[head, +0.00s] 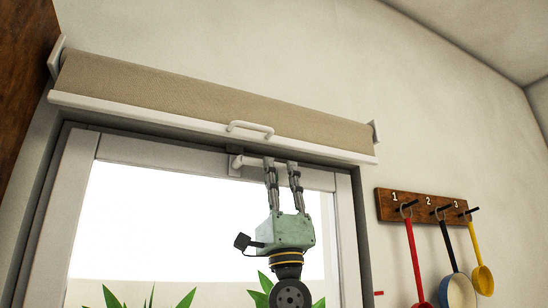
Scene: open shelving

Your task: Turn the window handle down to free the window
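The white window handle (248,161) sits on the top rail of the window frame (130,149). Its mount is at the left and its lever points right, roughly level. My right gripper (281,163) comes up from below, its fingers apart with a gap between them. Its fingertips overlap the lever's right part in the picture; whether they touch it I cannot tell. The lever runs across both fingertips rather than being pinched between them. The window looks closed. My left gripper is not in view.
A beige roller blind (210,98) with a white bottom bar and pull handle (250,129) hangs just above. At the right, a wooden rack (420,206) numbered 1 to 3 holds red, blue-white and yellow utensils. Green leaves show low in the window.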

